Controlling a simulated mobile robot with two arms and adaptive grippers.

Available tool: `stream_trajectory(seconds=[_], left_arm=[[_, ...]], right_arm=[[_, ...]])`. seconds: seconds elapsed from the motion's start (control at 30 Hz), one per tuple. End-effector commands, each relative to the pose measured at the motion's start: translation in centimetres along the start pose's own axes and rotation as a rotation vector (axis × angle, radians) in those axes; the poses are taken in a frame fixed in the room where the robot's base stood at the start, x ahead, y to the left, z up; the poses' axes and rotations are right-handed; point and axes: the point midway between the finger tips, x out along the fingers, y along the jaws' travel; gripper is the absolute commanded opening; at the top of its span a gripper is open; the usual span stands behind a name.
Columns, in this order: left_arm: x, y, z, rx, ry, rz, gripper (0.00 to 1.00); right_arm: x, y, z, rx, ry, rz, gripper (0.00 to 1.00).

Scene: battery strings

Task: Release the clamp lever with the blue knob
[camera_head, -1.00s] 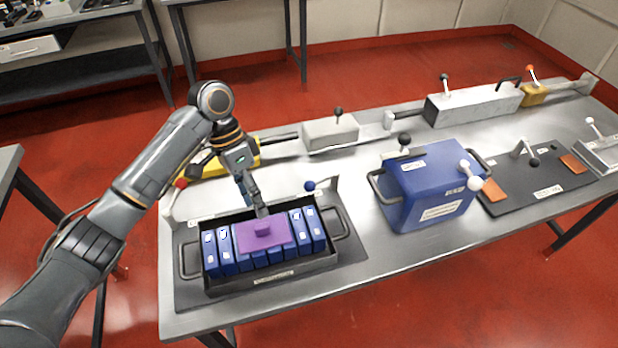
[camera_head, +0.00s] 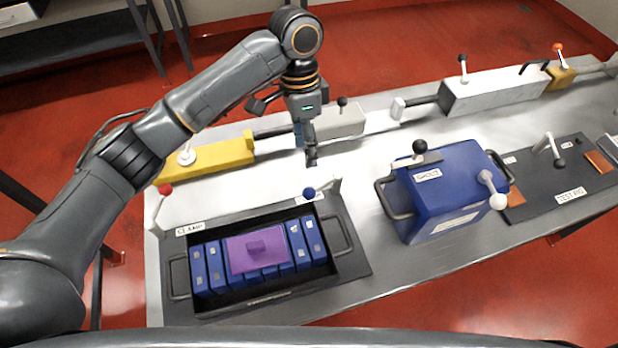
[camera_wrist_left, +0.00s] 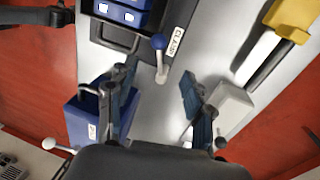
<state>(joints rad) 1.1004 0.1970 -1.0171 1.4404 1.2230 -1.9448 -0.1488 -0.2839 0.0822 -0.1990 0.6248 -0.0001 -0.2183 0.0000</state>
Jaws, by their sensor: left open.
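The clamp lever with the blue knob (camera_head: 308,193) stands at the back right corner of the black battery tray (camera_head: 180,279) in the head view. Its knob points left, and its pale arm runs to a mount at the right. My left gripper (camera_head: 311,158) is above the table behind the lever, open and apart from it. In the left wrist view the blue knob (camera_wrist_left: 158,42) and its pale arm lie ahead of the open, empty fingers (camera_wrist_left: 158,85). A purple block (camera_head: 256,255) lies on the blue batteries in the tray. My right gripper is not in view.
A red-knobbed lever (camera_head: 165,190) stands at the tray's back left corner. A yellow bar device (camera_head: 208,160) and a pale block (camera_head: 340,121) lie behind. A blue box (camera_head: 445,190) with handles stands to the right. Bare table lies between tray and box.

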Motion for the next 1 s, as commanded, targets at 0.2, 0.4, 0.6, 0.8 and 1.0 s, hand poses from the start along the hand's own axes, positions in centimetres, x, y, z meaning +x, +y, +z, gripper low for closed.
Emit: stream_trajectory(seconds=[0.2,0.4,0.6,0.8,1.0], left_arm=[[4.5,0.2,0.1,0.0,-0.003,0.005,0.52],[8.6,0.1,0.1,-0.001,-0.003,0.004,0.52],[11.2,0.1,0.1,-0.001,-0.001,0.002,0.52],[12.1,0.1,0.1,0.0,0.0,0.001,0.52],[12.2,0.1,0.1,0.001,0.0,0.001,0.52]], right_arm=[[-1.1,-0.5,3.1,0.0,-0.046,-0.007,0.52],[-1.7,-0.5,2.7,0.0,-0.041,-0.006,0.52],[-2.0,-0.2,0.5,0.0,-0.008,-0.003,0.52],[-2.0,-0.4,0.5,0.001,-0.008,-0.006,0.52],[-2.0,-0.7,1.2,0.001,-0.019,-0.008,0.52]])
